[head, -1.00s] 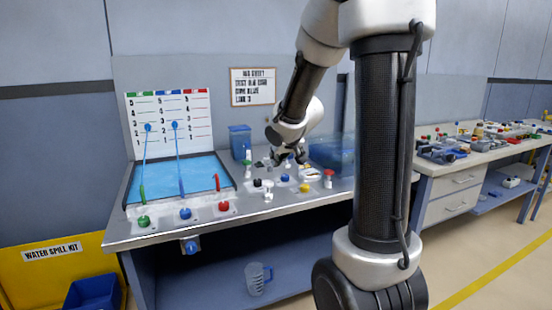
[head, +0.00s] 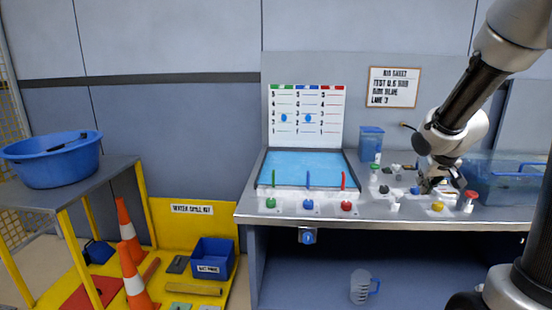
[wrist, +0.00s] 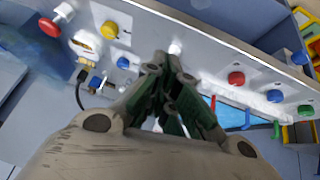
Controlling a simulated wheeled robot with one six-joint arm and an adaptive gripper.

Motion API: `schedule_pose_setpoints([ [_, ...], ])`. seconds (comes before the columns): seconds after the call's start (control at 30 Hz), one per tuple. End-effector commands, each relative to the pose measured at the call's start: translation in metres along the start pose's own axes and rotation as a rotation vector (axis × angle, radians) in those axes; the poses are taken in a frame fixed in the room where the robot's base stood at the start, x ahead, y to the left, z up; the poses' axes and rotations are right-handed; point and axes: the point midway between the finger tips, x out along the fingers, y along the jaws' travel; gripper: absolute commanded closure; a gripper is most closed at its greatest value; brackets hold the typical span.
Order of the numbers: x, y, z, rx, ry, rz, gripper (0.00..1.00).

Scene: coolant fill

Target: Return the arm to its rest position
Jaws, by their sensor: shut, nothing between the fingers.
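My arm (head: 470,100) reaches in from the right side of the head view and bends down over the right part of the workbench. My gripper (head: 437,188) is low over the bench's cluster of coloured knobs, right of the blue pool. In the wrist view my gripper (wrist: 168,62) has its dark green fingers drawn together, with nothing seen between them. The fingertips overlap a white fitting (wrist: 175,48) in that picture; I cannot tell whether they touch it.
The workbench (head: 400,213) carries a blue pool (head: 308,168) with green, blue and red levers. A clear blue tank (head: 500,180) stands right of my gripper. Orange cones (head: 133,275) and a basin (head: 55,160) are at left.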

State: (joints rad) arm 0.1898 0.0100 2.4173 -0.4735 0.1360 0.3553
Motion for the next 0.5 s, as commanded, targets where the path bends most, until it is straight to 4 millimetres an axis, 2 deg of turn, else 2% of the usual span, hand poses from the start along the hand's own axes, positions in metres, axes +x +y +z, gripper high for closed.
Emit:
schedule_pose_setpoints([
  [0.03, -0.005, 0.006, 0.021, -0.004, -0.070, 0.020, 1.00],
  [0.07, -0.011, 0.009, 0.035, -0.007, -0.113, 0.032, 1.00],
  [0.2, -0.060, 0.008, 0.090, -0.017, -0.276, 0.040, 1.00],
  [0.4, -0.140, -0.019, 0.152, -0.030, -0.392, -0.042, 1.00],
  [0.5, -0.175, -0.036, 0.174, -0.034, -0.384, -0.102, 1.00],
])
